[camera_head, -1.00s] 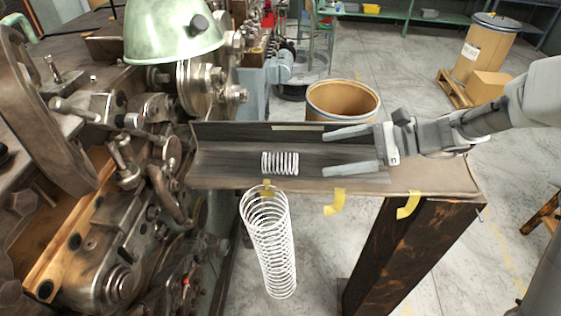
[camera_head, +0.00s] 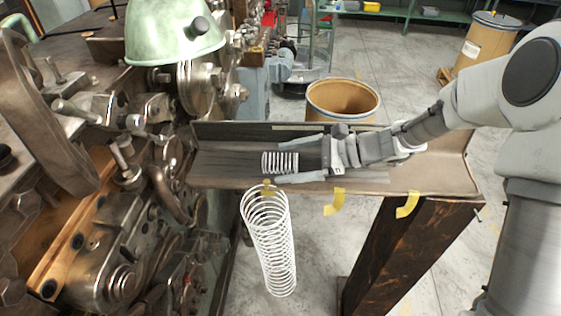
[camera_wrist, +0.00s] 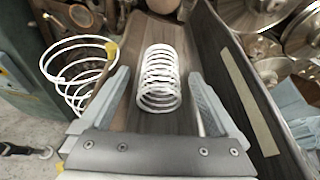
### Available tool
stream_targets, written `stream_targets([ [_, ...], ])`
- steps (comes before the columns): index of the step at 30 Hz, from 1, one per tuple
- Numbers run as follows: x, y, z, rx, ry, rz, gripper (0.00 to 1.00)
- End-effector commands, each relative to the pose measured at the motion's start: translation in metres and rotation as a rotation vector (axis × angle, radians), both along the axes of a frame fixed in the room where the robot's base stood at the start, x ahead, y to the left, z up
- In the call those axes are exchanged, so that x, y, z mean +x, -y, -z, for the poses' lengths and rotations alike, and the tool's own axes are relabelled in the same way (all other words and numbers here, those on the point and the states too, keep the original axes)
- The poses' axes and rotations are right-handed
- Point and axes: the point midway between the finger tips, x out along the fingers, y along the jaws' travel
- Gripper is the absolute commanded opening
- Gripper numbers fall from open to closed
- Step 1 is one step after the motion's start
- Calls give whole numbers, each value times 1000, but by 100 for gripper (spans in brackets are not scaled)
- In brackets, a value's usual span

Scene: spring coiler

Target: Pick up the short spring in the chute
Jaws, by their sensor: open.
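The short white spring (camera_head: 281,162) lies on its side in the dark chute (camera_head: 225,166). My gripper (camera_head: 276,162) is open, with one finger on each side of the spring in the head view. In the wrist view the short spring (camera_wrist: 160,78) shows between the two open fingers (camera_wrist: 158,92), with a gap on each side. The far finger is partly hard to make out against the chute's back wall in the head view.
A longer, wider white spring (camera_head: 269,245) hangs in front of the chute; it also shows in the wrist view (camera_wrist: 78,75). The coiler machine (camera_head: 120,190) stands close on the left. A brown drum (camera_head: 342,100) stands behind.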

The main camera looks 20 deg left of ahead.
Motion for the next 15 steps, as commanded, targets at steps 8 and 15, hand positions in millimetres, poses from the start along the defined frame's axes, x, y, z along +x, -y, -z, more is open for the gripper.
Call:
stream_targets([
  [8,0,1,0,0,1,0,60],
  [15,0,1,-1,0,1,0,17],
])
